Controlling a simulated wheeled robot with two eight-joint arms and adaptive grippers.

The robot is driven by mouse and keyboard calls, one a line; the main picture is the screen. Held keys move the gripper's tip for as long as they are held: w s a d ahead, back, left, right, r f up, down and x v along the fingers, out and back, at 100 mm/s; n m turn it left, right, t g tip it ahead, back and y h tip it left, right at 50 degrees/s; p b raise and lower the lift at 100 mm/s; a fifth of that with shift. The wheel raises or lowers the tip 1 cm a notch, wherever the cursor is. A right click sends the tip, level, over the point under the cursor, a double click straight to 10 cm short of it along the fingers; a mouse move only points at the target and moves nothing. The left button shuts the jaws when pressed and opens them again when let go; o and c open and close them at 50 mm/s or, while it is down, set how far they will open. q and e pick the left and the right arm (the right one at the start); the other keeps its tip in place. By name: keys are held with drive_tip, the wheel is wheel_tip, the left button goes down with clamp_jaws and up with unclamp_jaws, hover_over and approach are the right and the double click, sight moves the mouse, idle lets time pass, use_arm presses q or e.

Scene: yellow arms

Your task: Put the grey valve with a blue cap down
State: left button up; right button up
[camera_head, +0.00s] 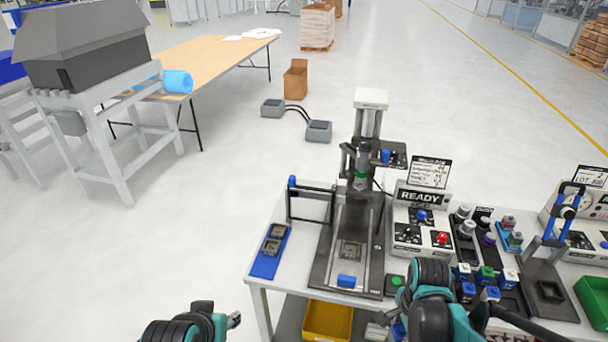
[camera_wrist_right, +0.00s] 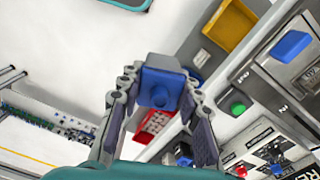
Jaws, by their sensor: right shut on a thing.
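In the right wrist view, my right gripper (camera_wrist_right: 155,92) is shut on a valve with a blue cap (camera_wrist_right: 160,88). The cap faces the camera between the two fingers, and a little grey body shows at its far edge. In the head view my right arm hides the held valve and its fingertips. More valves with blue caps (camera_head: 508,278) and one with a green cap (camera_head: 486,273) stand in black trays (camera_head: 512,302) right of my right arm. My left gripper (camera_head: 234,320) is at the bottom, left of the table; its opening is unclear.
The press station (camera_head: 350,245) stands on the white table (camera_head: 262,292), with a green button (camera_head: 397,281) at its front. A blue plate (camera_head: 270,252) lies left of it. A yellow bin (camera_head: 327,321) is below the table edge. A green bin (camera_head: 595,299) is at far right.

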drive_tip(key=w+a+f+n+b, duration=0.5)
drive_tip(key=w+f+n+b, duration=0.3)
drive_tip(key=f+n, duration=0.5)
drive_tip(key=w+n, duration=0.2)
drive_tip(key=n, duration=0.1)
drive_tip(key=shift+w+a+f+n+b, duration=0.2)
drive_tip(key=shift+w+f+n+b, duration=0.1)
drive_tip(key=shift+n+b, duration=0.1)
